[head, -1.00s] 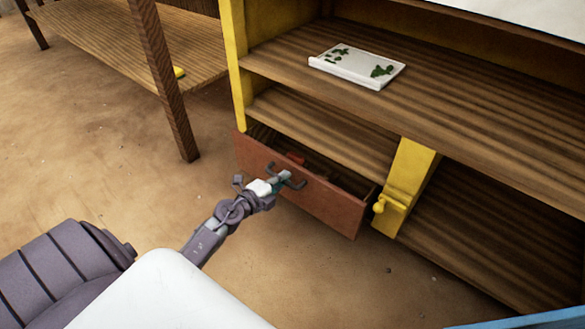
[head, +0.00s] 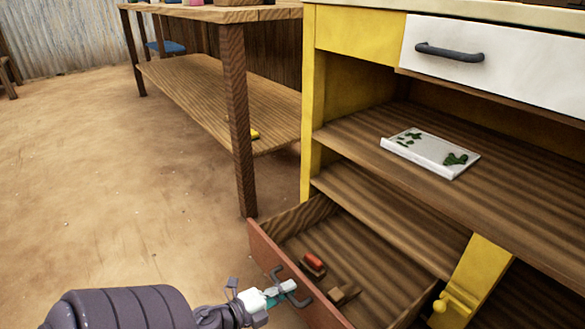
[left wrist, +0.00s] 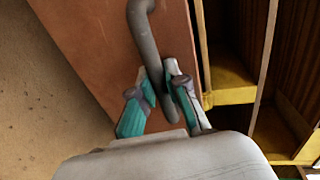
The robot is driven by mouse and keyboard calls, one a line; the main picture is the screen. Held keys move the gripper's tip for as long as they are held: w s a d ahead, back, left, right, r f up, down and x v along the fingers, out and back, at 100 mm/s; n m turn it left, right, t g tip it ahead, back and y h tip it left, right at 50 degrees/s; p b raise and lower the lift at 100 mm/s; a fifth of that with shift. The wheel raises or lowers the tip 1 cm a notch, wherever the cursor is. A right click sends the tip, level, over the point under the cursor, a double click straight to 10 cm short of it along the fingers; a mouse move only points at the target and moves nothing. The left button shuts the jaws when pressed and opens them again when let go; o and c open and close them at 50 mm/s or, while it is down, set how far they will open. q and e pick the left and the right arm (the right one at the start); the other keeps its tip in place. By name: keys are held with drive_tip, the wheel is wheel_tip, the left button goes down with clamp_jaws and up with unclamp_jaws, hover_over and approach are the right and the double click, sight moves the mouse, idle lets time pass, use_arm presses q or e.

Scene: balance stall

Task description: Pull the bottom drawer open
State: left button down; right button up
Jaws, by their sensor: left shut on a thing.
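The bottom drawer (head: 274,255) has a reddish front and stands well open from the yellow cabinet, its wooden inside showing. A red-topped item (head: 313,263) and a small brown item (head: 343,294) lie in it. My left gripper (head: 283,290) is at the drawer's dark handle (head: 297,297). In the left wrist view the gripper's fingers (left wrist: 162,95) are shut around the handle bar (left wrist: 145,40), in front of the drawer front (left wrist: 90,45). My right gripper is not in view.
A white tray with green marks (head: 430,153) lies on the shelf above. A white upper drawer (head: 495,63) is shut. A wooden table (head: 236,120) stands to the left. Dirt floor in front is clear.

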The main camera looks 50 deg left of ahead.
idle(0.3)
use_arm(q)
drive_tip(key=c, duration=1.2)
unclamp_jaws()
drive_tip(key=shift+o, duration=0.2)
drive_tip(key=shift+s, duration=0.15)
drive_tip(key=v, duration=1.1)
drive_tip(key=shift+s, duration=0.45)
drive_tip(key=shift+a, duration=0.1)
